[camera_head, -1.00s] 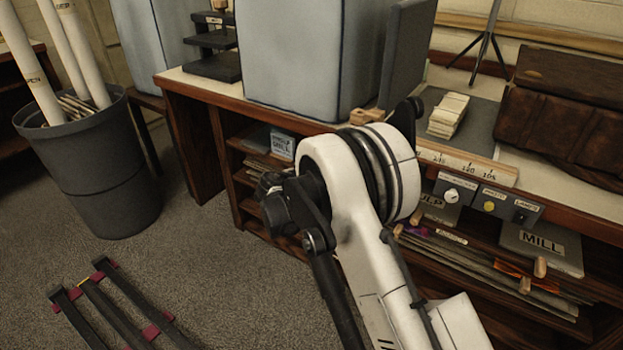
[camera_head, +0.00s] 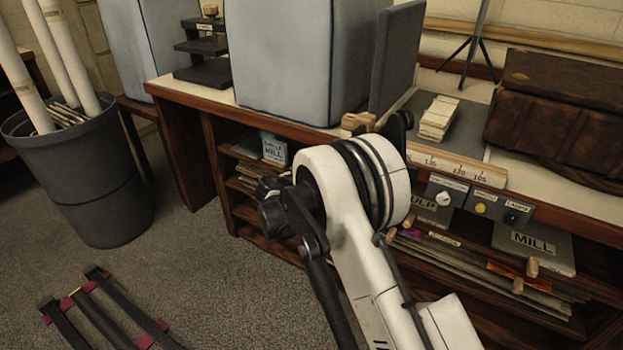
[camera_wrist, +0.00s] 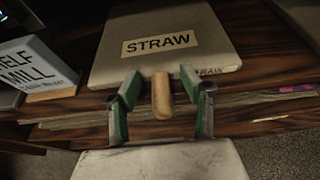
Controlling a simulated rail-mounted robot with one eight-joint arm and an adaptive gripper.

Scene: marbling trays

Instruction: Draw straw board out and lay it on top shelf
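The straw board (camera_wrist: 190,20) is a pale grey-beige board labelled STRAW, lying flat on a wooden shelf in the wrist view. A wooden knob (camera_wrist: 161,96) sticks out from its front edge. My gripper (camera_wrist: 161,112) has its two green-padded fingers apart, one on each side of the knob, with a visible gap on both sides. In the head view my arm covers the gripper and the straw board. Which shelf is the top one cannot be told from the wrist view.
A MILL sign (camera_wrist: 25,70) stands left of the straw board. In the head view, the bench (camera_head: 200,92) holds big blue-grey boxes and shelves beneath. Another board labelled MILL (camera_head: 560,252) lies at right. A bin of rolls (camera_head: 85,180) and a dark rack (camera_head: 105,315) stand on the floor.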

